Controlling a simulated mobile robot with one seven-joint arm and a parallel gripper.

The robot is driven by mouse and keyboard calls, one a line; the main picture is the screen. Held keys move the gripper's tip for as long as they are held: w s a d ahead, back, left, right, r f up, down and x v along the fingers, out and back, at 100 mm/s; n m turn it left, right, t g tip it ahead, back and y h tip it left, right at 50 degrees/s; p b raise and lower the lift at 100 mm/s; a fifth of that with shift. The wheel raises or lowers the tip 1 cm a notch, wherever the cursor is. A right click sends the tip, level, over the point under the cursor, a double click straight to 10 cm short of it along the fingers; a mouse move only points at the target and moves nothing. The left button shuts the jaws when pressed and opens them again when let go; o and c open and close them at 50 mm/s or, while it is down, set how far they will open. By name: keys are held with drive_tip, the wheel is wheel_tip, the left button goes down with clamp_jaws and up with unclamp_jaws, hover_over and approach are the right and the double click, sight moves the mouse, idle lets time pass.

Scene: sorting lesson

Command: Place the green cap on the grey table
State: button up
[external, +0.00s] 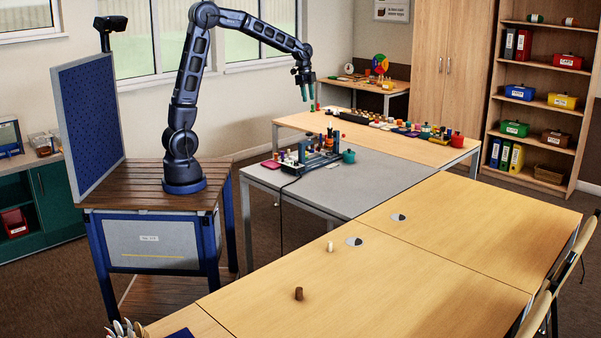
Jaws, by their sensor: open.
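The grey table (365,190) stands in the middle, between wooden tables. My gripper (308,95) hangs pointing down above the far wooden table's left end, its jaws open. A small green item (312,107) shows just below the fingertips; it is too small to tell whether it is the green cap or whether it touches the fingers. Other small green items (426,129) stand in the row on the far wooden table, and I cannot tell if one is the cap. A teal pot (348,156) sits on the grey table.
A blue device (318,150) and a pink pad (270,164) occupy the grey table's far part; its near part is clear. Several small objects and a red pot (457,136) line the far wooden table (410,147). Brown (298,293) and cream (330,246) pegs stand on the near table.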

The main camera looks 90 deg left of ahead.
drive_tip(key=s+d+r+n+t+y, duration=0.15)
drive_tip(key=s+d+r, duration=0.25)
drive_tip(key=s+d, duration=0.45)
drive_tip(key=s+d+r+n, duration=0.25)
drive_tip(key=s+d, duration=0.35)
drive_tip(key=d, duration=0.5)
drive_tip(key=s+d+f+n, duration=0.1)
drive_tip(key=s+d, duration=0.4)
drive_tip(key=s, duration=0.3)
drive_tip(key=s+d+f+n+t, duration=0.1)
drive_tip(key=s+d, duration=0.3)
drive_tip(key=s, duration=0.5)
drive_tip(key=shift+d+f+n, duration=0.3)
drive_tip(key=shift+d+n, duration=0.05)
drive_tip(key=shift+n, duration=0.15)
drive_tip(key=shift+t+h, duration=0.25)
